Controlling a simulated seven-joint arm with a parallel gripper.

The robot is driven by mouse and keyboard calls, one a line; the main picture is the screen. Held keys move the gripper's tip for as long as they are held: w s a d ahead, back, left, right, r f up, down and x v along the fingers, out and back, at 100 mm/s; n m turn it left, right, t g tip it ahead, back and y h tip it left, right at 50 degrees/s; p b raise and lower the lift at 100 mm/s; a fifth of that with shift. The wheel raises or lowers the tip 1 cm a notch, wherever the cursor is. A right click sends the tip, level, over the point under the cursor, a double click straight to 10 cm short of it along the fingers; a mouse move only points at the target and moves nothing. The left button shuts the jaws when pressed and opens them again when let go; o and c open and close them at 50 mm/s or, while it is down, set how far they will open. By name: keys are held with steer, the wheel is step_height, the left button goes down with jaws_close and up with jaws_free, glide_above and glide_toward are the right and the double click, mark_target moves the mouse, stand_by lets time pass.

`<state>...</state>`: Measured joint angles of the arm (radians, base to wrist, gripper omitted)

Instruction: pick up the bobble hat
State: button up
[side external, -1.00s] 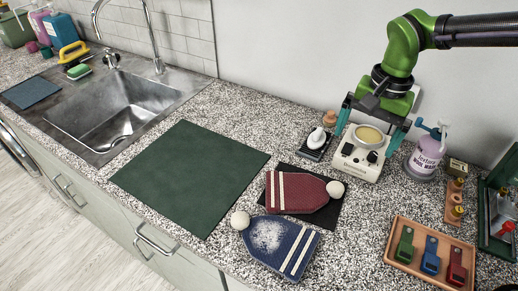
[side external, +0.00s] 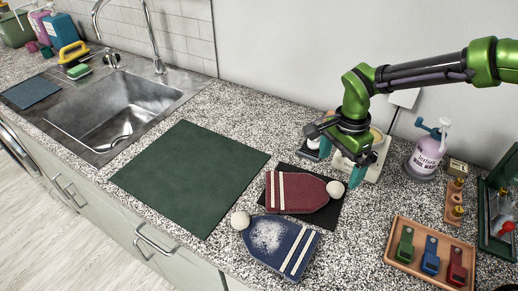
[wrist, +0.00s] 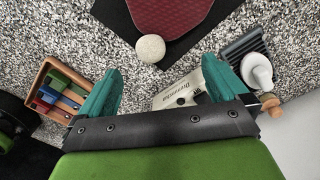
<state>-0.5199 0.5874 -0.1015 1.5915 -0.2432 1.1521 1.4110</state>
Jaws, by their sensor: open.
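Two flat bobble hats lie on the counter. The red one (side external: 297,193), with cream stripes and a cream bobble (side external: 335,189) at its right end, lies on a dark mat. The blue one (side external: 280,243), with white stripes and a white powdery patch, lies in front of it, its bobble (side external: 240,220) at the left. My gripper (side external: 343,160) is open and empty, above and behind the red hat's bobble. In the wrist view the red hat (wrist: 168,14) is cut off at the top, its bobble (wrist: 150,48) beyond and between my teal fingers (wrist: 162,76). The blue hat is not visible there.
A cream scale (side external: 378,163) and a white-topped item stand just behind my gripper. A spray bottle (side external: 427,153) stands to the right. A wooden tray (side external: 400,262) holds coloured clips at front right. A green mat (side external: 190,175) lies empty at left, before the sink (side external: 120,112).

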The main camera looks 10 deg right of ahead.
mark_target(305, 190)
steer(key=shift+a+f, duration=0.15)
steer(key=shift+f, duration=2.9)
steer(key=shift+c, duration=0.5)
steer(key=c, duration=1.6)
steer(key=shift+r, duration=0.15)
